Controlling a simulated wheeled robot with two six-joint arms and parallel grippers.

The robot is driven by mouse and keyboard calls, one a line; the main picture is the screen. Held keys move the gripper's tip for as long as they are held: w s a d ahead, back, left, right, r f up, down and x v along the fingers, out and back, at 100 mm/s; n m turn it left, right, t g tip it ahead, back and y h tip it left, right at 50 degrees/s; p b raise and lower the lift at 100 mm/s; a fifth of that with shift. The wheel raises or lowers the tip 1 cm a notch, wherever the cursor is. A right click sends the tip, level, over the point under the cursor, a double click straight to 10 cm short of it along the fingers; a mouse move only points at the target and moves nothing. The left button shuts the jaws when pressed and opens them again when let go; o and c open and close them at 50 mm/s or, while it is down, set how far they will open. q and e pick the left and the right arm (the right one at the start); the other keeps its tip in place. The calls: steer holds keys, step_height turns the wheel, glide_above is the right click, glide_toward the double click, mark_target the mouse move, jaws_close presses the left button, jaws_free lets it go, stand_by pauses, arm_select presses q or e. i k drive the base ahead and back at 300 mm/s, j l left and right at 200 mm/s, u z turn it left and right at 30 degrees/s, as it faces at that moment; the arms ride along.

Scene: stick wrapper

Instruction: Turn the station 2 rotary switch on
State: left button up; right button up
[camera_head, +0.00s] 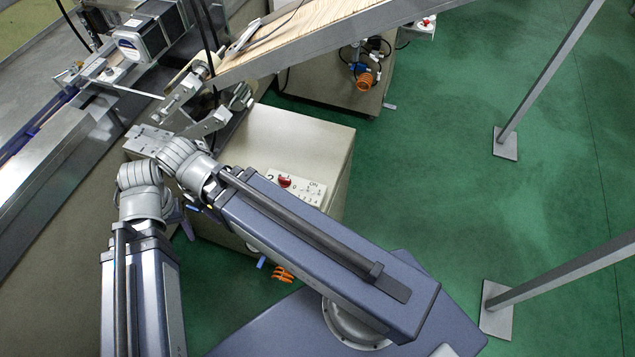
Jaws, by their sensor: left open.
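The station 2 rotary switch has a red knob (285,181) on a small pale plate (312,193) marked with a 2 and ON. The plate is on a light cabinet (300,138), and an arm link of mine covers part of it. The knob's exact setting is too small to tell. My left gripper (224,84) seems to be the silver pair of fingers at the upper left, spread apart with nothing seen between them. It is up and left of the knob and not touching it. My right gripper is not visible.
A metal conveyor (40,185) runs along the left. A sloped metal beam with a wooden surface (320,22) crosses the top, close to my left gripper. Another red knob (425,22) sits at the top. Posts stand at the right on open green floor (440,190).

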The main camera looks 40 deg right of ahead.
mark_target(284, 183)
steer(key=l+z, duration=0.1)
steer(key=z, duration=0.8)
steer(key=k+l+u, duration=0.2)
steer(key=k+l, duration=0.1)
steer(key=k, duration=0.05)
